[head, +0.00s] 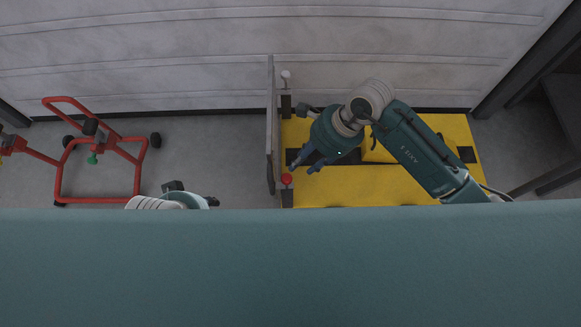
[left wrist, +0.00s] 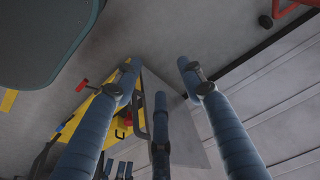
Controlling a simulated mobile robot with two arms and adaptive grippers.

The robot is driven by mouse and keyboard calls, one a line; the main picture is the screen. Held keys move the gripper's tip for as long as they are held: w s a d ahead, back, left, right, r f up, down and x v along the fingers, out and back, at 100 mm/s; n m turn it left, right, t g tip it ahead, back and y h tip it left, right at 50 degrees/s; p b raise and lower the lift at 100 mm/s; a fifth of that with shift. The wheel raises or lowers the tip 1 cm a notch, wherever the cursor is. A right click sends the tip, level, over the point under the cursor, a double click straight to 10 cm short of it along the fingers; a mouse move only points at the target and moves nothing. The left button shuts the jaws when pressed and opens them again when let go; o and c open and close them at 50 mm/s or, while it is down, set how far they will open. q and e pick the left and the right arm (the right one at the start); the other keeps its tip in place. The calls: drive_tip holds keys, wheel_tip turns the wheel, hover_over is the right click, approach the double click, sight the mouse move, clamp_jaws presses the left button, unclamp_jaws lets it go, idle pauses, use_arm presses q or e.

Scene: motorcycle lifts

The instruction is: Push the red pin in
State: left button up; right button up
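The red pin (head: 286,179) shows as a round red head at the near left corner of the yellow motorcycle lift (head: 400,190), beside an upright grey plate (head: 270,125). My right gripper (head: 305,163) is over the lift's left end, just up and right of the pin, with its fingers apart and nothing seen between them. My left gripper, in the left wrist view (left wrist: 158,85), has its fingers spread and looks empty. In that view a red-headed pin (left wrist: 82,87) stands out beside the yellow lift. In the head view my own body hides most of the left gripper.
A red wheeled stand (head: 137,180) is on the floor at the left. A pale panelled wall (head: 180,60) runs along the back. A pale-headed pin (head: 286,74) is at the lift's far left corner. Floor between stand and plate is clear.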

sight(287, 178)
drive_tip(key=x, duration=0.3)
drive_tip(key=b+x, duration=0.1)
drive_tip(key=x, duration=0.3)
drive_tip(key=b+x, duration=0.1)
drive_tip(key=x, duration=0.2)
drive_tip(key=shift+w+d+f, duration=0.1)
drive_tip(key=shift+d+f, duration=0.1)
drive_tip(key=shift+f, duration=0.2)
use_arm(q)
drive_tip(key=shift+s+r, duration=0.2)
use_arm(e)
clamp_jaws()
